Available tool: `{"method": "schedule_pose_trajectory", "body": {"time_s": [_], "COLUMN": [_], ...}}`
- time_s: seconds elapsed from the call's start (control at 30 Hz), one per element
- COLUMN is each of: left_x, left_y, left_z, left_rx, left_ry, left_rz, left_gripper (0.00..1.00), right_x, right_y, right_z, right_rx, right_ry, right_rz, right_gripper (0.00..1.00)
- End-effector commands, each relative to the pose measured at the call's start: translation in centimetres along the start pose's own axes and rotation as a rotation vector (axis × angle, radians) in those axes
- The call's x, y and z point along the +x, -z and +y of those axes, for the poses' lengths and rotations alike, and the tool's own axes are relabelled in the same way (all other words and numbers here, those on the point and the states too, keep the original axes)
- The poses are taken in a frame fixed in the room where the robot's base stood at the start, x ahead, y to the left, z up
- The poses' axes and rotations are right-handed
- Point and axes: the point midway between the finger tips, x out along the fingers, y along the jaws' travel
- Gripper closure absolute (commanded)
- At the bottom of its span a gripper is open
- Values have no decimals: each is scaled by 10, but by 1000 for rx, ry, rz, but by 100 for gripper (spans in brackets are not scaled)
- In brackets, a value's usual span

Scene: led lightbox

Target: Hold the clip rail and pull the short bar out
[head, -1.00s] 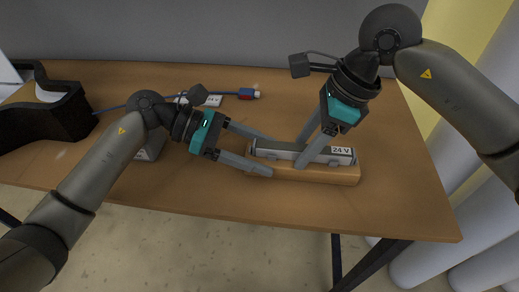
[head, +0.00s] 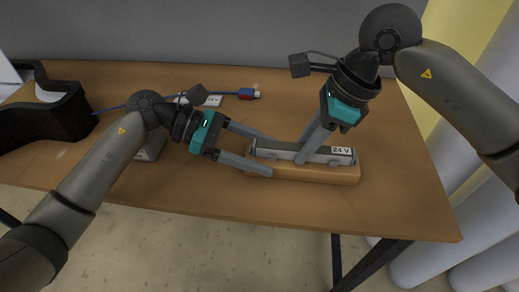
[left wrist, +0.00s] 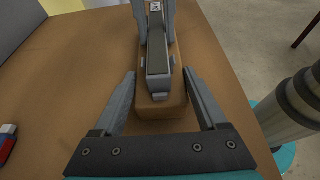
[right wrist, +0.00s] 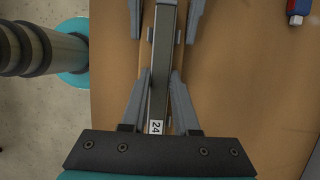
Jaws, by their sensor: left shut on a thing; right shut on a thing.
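The clip rail (head: 310,175) is a wooden block with clips, lying lengthwise on the table. The short bar (head: 285,154) is a grey bar labelled 24 V, lying along the top of the rail. My left gripper (head: 271,156) is shut on the rail's left end, one finger on each side. The left wrist view shows the end of the rail (left wrist: 160,109) and the bar's dark top (left wrist: 157,58).
A blue cable with a red-and-blue plug (head: 248,93) and a small white labelled piece (head: 213,101) lie behind. A grey box (head: 151,147) is partly hidden by my left arm. A black holder (head: 45,115) stands far left. The tabletop right of the rail (head: 400,170) is clear.

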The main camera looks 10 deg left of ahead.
Motion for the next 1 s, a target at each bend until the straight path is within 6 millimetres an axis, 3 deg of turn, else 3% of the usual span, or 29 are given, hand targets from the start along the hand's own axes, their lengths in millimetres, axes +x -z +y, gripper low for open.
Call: {"method": "schedule_pose_trajectory", "body": {"time_s": [1.0], "left_x": [0], "left_y": [0], "left_z": [0], "left_rx": [0], "left_ry": [-1], "left_rz": [0], "left_gripper": [92], "right_x": [-19], "right_y": [-7], "right_z": [0], "right_rx": [0], "right_ry": [0], "right_rz": [-1], "right_gripper": [100]}}
